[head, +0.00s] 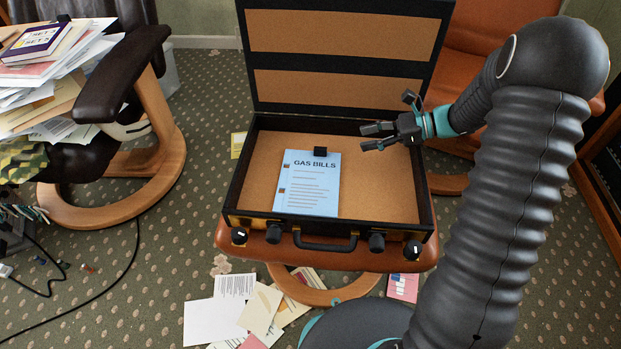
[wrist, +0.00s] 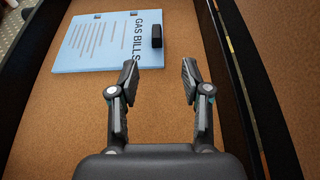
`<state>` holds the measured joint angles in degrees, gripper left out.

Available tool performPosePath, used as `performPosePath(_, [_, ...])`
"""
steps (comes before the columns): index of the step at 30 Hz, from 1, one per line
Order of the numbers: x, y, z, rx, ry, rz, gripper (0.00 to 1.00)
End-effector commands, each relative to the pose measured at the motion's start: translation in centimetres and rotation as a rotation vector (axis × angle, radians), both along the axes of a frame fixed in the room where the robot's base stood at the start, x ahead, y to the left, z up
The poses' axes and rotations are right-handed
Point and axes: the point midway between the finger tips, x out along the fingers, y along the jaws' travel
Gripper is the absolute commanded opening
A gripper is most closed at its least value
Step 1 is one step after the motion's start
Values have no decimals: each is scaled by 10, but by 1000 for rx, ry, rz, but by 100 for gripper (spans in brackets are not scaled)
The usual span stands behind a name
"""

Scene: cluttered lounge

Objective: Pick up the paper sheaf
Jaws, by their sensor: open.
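The paper sheaf (head: 309,185) is light blue, headed "GAS BILLS", with a black clip at its top edge. It lies flat on the tan floor of an open black briefcase (head: 427,215). In the wrist view the sheaf (wrist: 95,45) lies at the upper left, its clip just beyond the fingers. My gripper (head: 366,137) is open and empty, above the right rear part of the briefcase, to the right of the sheaf. In the wrist view my gripper (wrist: 160,78) has its two fingers apart over bare tan lining, not touching the sheaf.
The briefcase rests on an orange-brown footstool (head: 428,255); its raised lid (head: 345,60) stands behind. Loose papers (head: 215,318) lie on the patterned carpet in front. A dark chair (head: 122,75) at left holds piled papers and books. An orange chair (head: 480,45) stands behind my arm.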

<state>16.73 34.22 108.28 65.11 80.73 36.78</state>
Motion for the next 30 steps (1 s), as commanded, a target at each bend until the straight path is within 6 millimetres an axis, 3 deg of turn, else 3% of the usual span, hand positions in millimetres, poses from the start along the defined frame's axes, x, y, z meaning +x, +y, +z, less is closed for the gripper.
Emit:
performPosePath(9, [1, 53, -22, -1, 0, 4, 48])
performPosePath(20, [0, 73, -31, -2, -1, 4, 48])
performPosePath(30, [-2, 112, -48, -2, 0, 5, 48])
